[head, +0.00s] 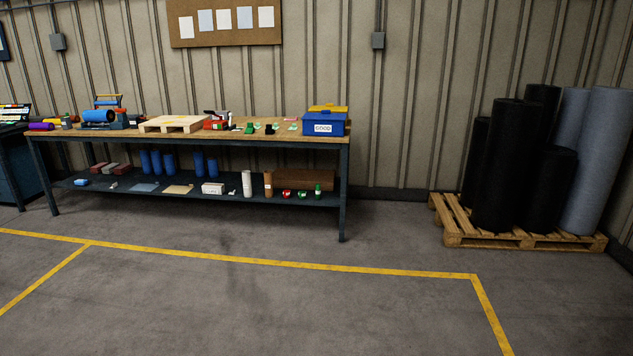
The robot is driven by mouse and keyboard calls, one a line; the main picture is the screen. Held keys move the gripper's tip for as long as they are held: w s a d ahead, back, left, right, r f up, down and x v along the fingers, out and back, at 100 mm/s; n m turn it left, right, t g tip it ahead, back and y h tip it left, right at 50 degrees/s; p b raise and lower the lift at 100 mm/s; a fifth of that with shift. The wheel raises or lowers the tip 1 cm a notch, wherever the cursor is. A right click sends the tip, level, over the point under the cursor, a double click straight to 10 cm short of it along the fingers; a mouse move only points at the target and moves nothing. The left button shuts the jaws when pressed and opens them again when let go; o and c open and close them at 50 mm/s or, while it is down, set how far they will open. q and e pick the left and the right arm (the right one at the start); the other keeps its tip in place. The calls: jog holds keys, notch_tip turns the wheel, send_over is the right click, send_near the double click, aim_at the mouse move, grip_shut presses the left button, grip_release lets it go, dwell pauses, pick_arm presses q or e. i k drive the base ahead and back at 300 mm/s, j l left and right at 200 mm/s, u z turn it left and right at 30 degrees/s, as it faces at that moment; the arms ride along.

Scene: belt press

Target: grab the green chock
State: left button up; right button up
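A small green object (250,128), which looks like the green chock, sits on the wooden top of a long workbench (200,139). It stands right of a red item and left of a small black object (270,130). Other small green bits lie near it toward the blue box, and at this size I cannot tell their shapes. The bench is across the floor from me, against the back wall. Neither of my grippers is in view.
Dark rolls stand on a pallet (470,241) at right. The floor (250,310) with yellow lines is clear.

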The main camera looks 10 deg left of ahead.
aim_at(251, 129)
jog(key=i+j+u, duration=0.3)
jog(key=i, duration=0.55)
jog(key=i+u, duration=0.35)
jog(key=i, duration=3.2)
jog(key=i+z, duration=0.25)
jog(key=i, duration=0.3)
jog(key=i+j+z, duration=0.2)
jog(key=i, duration=0.3)
jog(key=i+j+z, duration=0.25)
jog(key=i, duration=0.25)
